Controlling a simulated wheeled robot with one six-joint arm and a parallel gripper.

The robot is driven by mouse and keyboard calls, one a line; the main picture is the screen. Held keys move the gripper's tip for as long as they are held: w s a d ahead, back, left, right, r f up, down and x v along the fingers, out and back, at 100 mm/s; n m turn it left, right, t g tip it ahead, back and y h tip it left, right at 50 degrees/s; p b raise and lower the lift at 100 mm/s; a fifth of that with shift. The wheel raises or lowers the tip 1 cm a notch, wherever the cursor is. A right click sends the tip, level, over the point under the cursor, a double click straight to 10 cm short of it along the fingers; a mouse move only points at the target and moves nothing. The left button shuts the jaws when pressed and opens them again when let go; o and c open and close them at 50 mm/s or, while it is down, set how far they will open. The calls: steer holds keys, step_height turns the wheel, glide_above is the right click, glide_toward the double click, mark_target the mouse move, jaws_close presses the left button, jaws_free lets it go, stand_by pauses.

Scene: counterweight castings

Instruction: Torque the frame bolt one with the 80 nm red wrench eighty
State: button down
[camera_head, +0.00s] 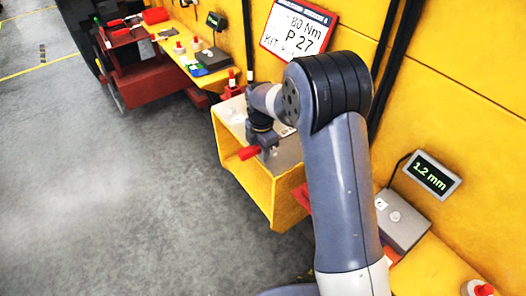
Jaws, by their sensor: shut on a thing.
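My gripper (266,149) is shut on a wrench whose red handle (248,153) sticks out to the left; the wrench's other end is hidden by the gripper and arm. The gripper is over the grey top of a yellow open-fronted frame (262,194) at the centre, near its front edge. I cannot tell whether the wrench touches the frame. No frame bolt can be made out clearly; my arm covers part of the frame's top.
A sign (298,29) reading 80 Nm, P 27 hangs on the yellow wall. A display (432,175) at right reads 1.2 mm, above a grey box (402,222). A red cart (140,70) and a yellow shelf with small items stand at back left. The grey floor at left is clear.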

steer(key=shift+w+a+r, duration=0.1)
steer(key=shift+w+a, duration=0.1)
steer(key=shift+w, duration=0.1)
stand_by(0.4)
steer(key=shift+w+a+m+p, duration=0.3)
steer(key=shift+w+a+m, duration=0.1)
steer(key=shift+w+m, duration=0.35)
steer(key=shift+w+a, duration=0.1)
steer(key=shift+w, duration=0.1)
steer(key=shift+w+a+m, duration=0.2)
steer(key=shift+w+m, duration=0.25)
steer(key=shift+s+d+n, duration=0.15)
steer(key=shift+s+n, duration=0.15)
steer(key=shift+s+d+n, duration=0.25)
steer(key=shift+s+n, duration=0.05)
steer(key=shift+s, duration=0.25)
steer(key=shift+s+d, duration=0.1)
steer(key=shift+s, duration=0.05)
stand_by(0.6)
steer(key=shift+s+d+n+b, duration=0.4)
steer(key=shift+s+n, duration=0.1)
steer(key=shift+s, duration=0.1)
